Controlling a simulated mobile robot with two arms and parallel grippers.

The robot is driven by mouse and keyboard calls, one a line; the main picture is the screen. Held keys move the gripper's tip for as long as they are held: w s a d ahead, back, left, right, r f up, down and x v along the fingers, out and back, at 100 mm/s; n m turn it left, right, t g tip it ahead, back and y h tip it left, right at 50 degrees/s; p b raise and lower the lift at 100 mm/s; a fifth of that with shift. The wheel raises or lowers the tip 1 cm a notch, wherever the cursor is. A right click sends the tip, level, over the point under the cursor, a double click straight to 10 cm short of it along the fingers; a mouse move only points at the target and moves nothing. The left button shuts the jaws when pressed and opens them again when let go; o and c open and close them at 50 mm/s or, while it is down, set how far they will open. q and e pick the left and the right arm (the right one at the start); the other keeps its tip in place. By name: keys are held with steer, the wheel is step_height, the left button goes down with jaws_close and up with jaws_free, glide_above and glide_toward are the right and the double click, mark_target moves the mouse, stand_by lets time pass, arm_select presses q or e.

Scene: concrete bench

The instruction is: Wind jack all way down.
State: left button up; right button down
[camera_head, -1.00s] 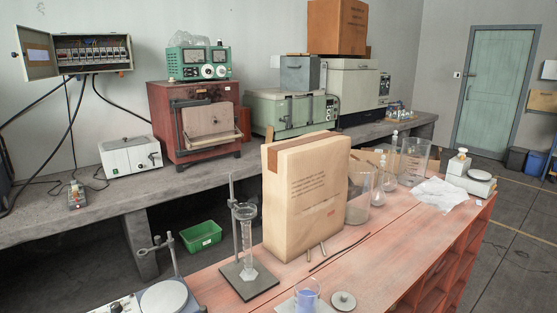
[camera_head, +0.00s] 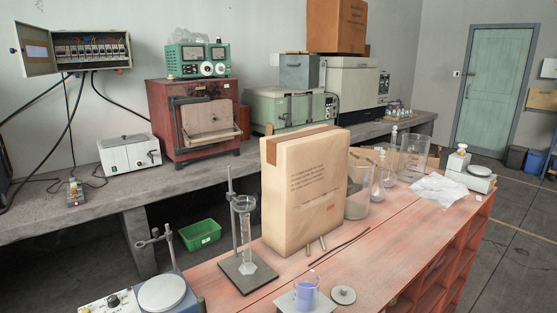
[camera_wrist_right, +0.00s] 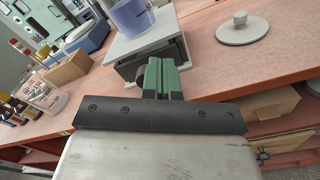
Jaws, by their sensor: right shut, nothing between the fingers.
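The jack shows in the right wrist view as a grey top plate (camera_wrist_right: 155,40) with a darker body beneath it. A beaker of blue liquid (camera_wrist_right: 131,16) stands on the plate. In the head view the beaker (camera_head: 306,291) and the pale plate (camera_head: 286,302) are at the bottom edge. My right gripper (camera_wrist_right: 161,62) has green fingers, shut and empty, at the near side of the jack just below the plate. The fingers hide part of the jack; I cannot tell whether they touch it. My left gripper is in neither view.
A round grey lid with a knob (camera_head: 343,296) lies right of the jack. A stand with a glass cylinder (camera_head: 247,262), a large tan box (camera_head: 305,190) and thin rods (camera_head: 340,248) are behind it. A hotplate (camera_head: 163,292) is at left. Bare red bench lies right.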

steer(key=shift+w+a+r, duration=0.15)
steer(key=shift+r, duration=0.2)
steer(key=shift+a, duration=0.1)
stand_by(0.4)
